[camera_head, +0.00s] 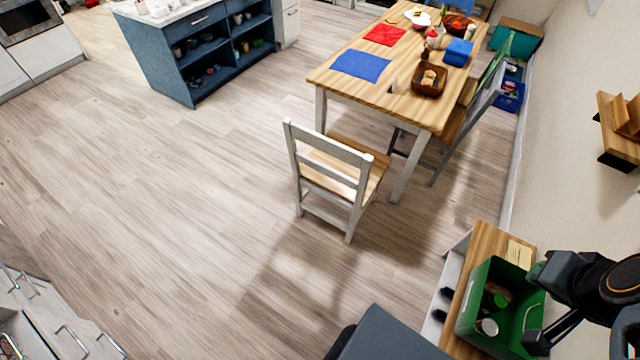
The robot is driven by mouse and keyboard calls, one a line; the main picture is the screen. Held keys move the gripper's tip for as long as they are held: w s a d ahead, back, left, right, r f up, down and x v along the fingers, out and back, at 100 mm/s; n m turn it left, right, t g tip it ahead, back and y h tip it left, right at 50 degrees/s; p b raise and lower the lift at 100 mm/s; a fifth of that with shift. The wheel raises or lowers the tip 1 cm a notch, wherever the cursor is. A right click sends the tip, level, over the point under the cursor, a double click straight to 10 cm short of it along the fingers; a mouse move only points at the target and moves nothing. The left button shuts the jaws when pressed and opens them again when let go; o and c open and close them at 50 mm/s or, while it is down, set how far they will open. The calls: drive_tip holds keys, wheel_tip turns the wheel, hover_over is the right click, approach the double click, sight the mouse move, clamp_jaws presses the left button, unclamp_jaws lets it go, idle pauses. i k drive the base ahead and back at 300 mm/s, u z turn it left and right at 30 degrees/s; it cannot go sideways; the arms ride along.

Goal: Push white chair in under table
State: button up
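The white chair (328,157) has a white frame and a wooden seat. It stands upright on the floor at the near end of the wooden table (355,88), with its back toward me. Its seat front is close to the table's near edge; I cannot tell how much of it lies under the top. My gripper (533,305) is at the lower right, above the green crate and well away from the chair. Two dark fingers show, spread apart, with nothing seen between them.
The green crate (468,318) holds a few items and sits on a wooden-topped cabinet (487,243) by the right wall. A second chair with a green and white back (490,82) is at the table's right side. A blue island (180,45) stands at the back left. The left floor is clear.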

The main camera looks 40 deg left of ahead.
sight(352, 171)
drive_tip(key=z, duration=0.05)
drive_tip(key=k, duration=0.65)
drive_tip(key=u, duration=1.35)
drive_tip(key=i, duration=1.45)
drive_tip(key=u, duration=1.9)
